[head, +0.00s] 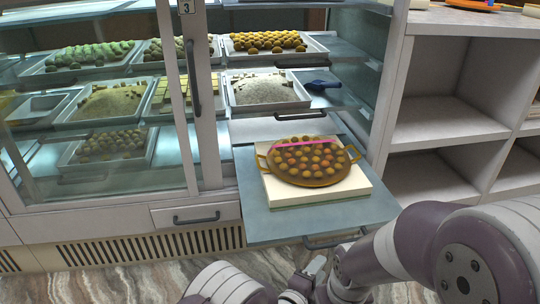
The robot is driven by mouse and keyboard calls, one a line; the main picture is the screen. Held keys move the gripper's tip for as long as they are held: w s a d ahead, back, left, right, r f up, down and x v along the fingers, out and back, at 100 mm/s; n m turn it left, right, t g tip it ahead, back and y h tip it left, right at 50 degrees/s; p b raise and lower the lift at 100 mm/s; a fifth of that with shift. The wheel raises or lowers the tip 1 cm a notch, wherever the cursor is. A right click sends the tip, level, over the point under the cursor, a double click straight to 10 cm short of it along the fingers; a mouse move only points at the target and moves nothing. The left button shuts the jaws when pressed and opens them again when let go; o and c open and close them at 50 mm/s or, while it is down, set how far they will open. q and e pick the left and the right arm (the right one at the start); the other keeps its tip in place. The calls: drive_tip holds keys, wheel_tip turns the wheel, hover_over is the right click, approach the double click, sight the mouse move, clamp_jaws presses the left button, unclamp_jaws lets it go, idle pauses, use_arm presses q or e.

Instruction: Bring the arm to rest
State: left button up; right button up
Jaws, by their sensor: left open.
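My left gripper (314,268) is small and partly hidden at the bottom centre, in front of the pulled-out shelf. It is open, and I see nothing held in it. My right arm (440,250) fills the bottom right corner; its gripper cannot be made out. A round brown two-handled tray (322,181) of several round sweets rests on a cream block (350,187), with a pink strip (303,144) across its far part. The block sits on the pulled-out shelf (250,208), apart from my left gripper.
The glass display case (196,90) holds several trays of sweets, with a dark blue scoop (322,85) on a shelf. Drawer handles (197,218) stick out below. White open shelving (430,122) stands at the right, its compartments bare. The marbled floor (130,281) shows in front.

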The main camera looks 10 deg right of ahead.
use_arm(q)
drive_tip(key=s+a+f+n+g+y, duration=0.5)
drive_tip(key=a+f+n+y, duration=0.1)
drive_tip(key=a+f+n, duration=0.15)
drive_tip(key=s+a+r+n+g+y+p, duration=0.35)
drive_tip(key=s+a+r+n, duration=0.45)
drive_tip(key=a, duration=0.5)
drive_tip(key=s+a+r+n+g+y+p, duration=0.2)
drive_tip(key=s+a+r+n+g+p, duration=0.15)
drive_tip(key=a+r+n, duration=0.6)
drive_tip(key=w+a+r+t+p, duration=0.15)
drive_tip(key=a+r+p, duration=0.25)
drive_tip(key=a+r, duration=0.5)
wheel_tip(320, 180, up, 35)
drive_tip(key=d+p, duration=0.1)
drive_tip(key=p, duration=3.5)
drive_tip(key=shift+r, duration=0.15)
